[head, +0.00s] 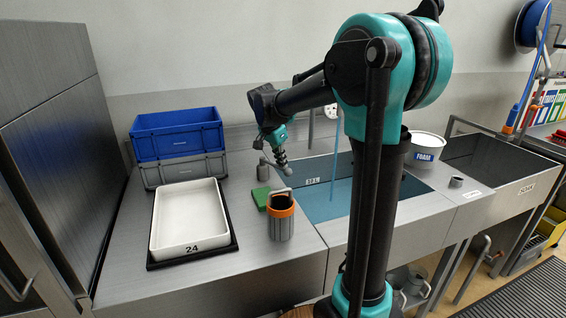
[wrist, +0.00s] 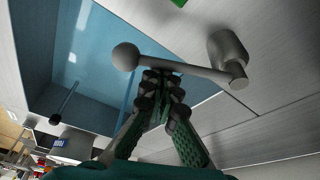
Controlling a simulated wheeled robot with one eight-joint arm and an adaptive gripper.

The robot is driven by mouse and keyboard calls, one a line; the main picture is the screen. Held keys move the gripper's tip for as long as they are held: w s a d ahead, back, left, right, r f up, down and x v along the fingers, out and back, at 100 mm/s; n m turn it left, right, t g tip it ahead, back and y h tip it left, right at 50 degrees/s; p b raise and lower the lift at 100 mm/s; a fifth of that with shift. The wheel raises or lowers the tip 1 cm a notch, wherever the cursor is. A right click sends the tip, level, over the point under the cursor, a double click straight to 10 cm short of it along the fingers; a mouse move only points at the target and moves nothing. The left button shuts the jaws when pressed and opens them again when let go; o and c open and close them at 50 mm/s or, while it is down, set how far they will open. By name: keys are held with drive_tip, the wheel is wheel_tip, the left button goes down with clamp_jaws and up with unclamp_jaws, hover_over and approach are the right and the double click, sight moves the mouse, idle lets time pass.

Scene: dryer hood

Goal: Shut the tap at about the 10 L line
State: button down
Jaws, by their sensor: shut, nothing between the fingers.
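The tap's grey lever (wrist: 185,69) ends in a round ball knob (wrist: 125,57) and joins a cylindrical post (wrist: 228,47); the post also shows in the head view (head: 262,170). My gripper (head: 283,165) is shut and empty, and its fingertips (wrist: 161,76) are at the lever, between knob and post. I cannot tell whether they touch it. The sink basin (head: 420,199) holds blue water (head: 325,205). A pale blue stream (head: 335,160) falls into it. A white line label (head: 313,181), too small to read surely, sits on the back wall just above the water.
An orange-rimmed grey cup (head: 281,222) and a green sponge (head: 258,198) stand left of the basin. A white tray (head: 190,247) marked 24 and stacked blue (head: 178,142) and grey crates are farther left. A FOAM tub (head: 425,148) stands behind right, near a second sink (head: 515,192).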

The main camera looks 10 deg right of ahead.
drive_tip(key=shift+s+a+m, duration=0.5)
drive_tip(key=shift+a+m, duration=0.2)
drive_tip(key=shift+m, duration=0.3)
drive_tip(key=shift+s+a, duration=0.3)
drive_tip(key=shift+a, duration=0.2)
drive_tip(key=shift+s+a, duration=0.25)
drive_tip(key=shift+a, duration=0.25)
